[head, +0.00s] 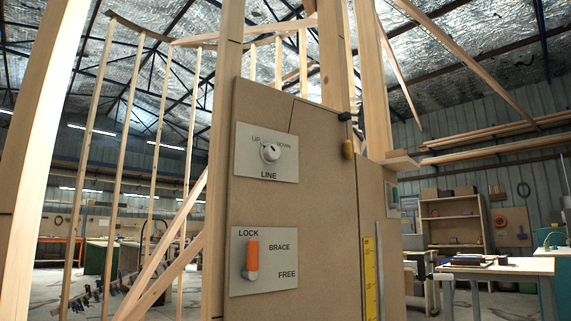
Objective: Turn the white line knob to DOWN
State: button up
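The white line knob (270,152) sits on a pale plate (283,173) labelled LINE, near the top of a brown board in the head view. UP is printed above left of the knob and DOWN above right. The knob's dark mark is too small to tell which label it points at. My gripper is not in view.
Below, a second plate labelled BRACE (281,285) has an orange lever (252,255) standing upright towards LOCK, with FREE at lower right. The brown board (335,200) is framed by timber posts. A yellow ruler (370,279) and a dark-and-yellow fitting (347,149) are at its right.

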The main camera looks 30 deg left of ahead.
aim_at(269, 152)
jog(key=k+u, duration=0.1)
jog(key=u, duration=1.25)
